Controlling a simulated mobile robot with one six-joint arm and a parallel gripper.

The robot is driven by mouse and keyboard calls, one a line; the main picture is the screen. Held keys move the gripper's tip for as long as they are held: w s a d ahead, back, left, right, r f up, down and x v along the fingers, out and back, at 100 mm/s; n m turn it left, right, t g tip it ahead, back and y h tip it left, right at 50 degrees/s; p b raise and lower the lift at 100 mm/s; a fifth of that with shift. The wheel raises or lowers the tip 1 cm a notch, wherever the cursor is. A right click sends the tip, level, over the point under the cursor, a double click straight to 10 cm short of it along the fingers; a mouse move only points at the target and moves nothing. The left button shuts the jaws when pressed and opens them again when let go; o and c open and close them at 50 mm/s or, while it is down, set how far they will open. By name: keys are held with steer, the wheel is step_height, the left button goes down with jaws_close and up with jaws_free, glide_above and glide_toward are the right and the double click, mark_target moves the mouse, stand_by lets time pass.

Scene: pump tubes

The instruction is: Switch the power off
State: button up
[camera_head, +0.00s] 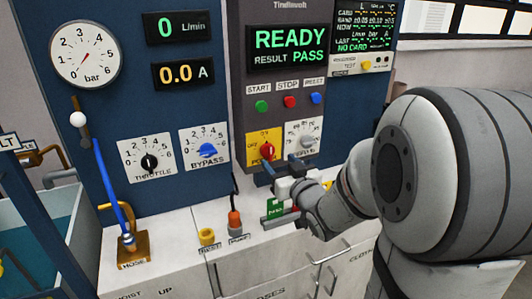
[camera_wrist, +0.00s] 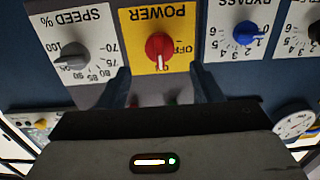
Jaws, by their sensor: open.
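The power switch is a red knob (camera_head: 267,150) on a yellow plate (camera_head: 255,136) low on the grey panel. In the wrist view, which is upside down, the red knob (camera_wrist: 158,46) sits on the yellow POWER plate (camera_wrist: 134,38). Its white mark points down in that picture, and the OFF label is beside the knob on the right. My gripper (camera_head: 282,167) is open just in front of and below the switch. In the wrist view my gripper (camera_wrist: 163,84) has its two fingers apart, with nothing between them; the knob appears beyond the fingertips, apart from them.
The speed dial (camera_head: 303,136) is right of the switch, the blue bypass knob (camera_head: 207,150) left. Start, stop and reset buttons (camera_head: 289,101) are above. The display (camera_head: 289,46) reads READY, PASS. An orange-topped plug (camera_head: 234,220) and a yellow socket (camera_head: 207,237) stand on the counter.

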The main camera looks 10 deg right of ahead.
mark_target(271, 153)
steer(key=x, duration=0.7)
steer(key=shift+w+p, duration=0.15)
steer(key=shift+p, duration=0.25)
steer(key=shift+c, duration=0.2)
steer(key=c, duration=0.9)
